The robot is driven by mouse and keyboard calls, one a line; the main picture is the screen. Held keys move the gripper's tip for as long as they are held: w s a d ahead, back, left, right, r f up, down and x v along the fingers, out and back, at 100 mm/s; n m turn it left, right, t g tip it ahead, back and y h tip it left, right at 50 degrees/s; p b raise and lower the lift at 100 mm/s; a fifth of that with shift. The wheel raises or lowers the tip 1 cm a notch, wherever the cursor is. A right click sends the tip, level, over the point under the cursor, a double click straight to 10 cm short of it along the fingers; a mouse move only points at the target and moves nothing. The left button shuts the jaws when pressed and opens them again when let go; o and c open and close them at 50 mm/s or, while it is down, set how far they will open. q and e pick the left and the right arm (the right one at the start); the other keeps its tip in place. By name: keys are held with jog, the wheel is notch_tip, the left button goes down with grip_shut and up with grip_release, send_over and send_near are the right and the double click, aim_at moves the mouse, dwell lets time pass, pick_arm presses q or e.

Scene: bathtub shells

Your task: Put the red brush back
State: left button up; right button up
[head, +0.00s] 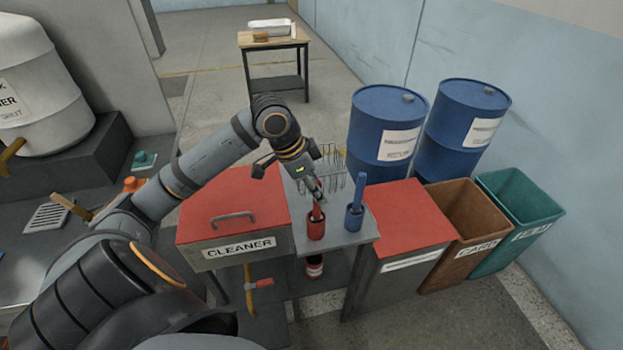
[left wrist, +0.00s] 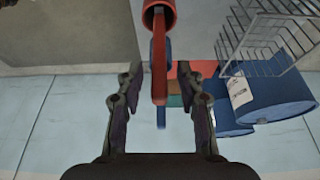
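The red brush (head: 316,211) stands upright with its lower end in a red holder (head: 316,230) on the small grey stand. My left gripper (head: 318,193) is at the top of its handle. In the left wrist view the red handle (left wrist: 160,82) reaches between the fingers of my left gripper (left wrist: 166,85), with a gap on both sides. The fingers are open and hold nothing. The red holder's rim (left wrist: 158,8) shows at the top there. The brush head is hidden. My right gripper is not in view.
A blue brush (head: 358,190) in a blue holder (head: 354,218) stands close to the right. A wire rack (head: 332,165) is behind. A red-lidded cleaner box (head: 238,250) is left, and a red-topped bin (head: 410,220) right. Blue drums (head: 385,120) stand farther back.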

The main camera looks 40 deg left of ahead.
pick_arm(q)
jog(key=b+v, duration=0.3)
jog(key=v, duration=0.9)
jog(key=shift+b, duration=0.4)
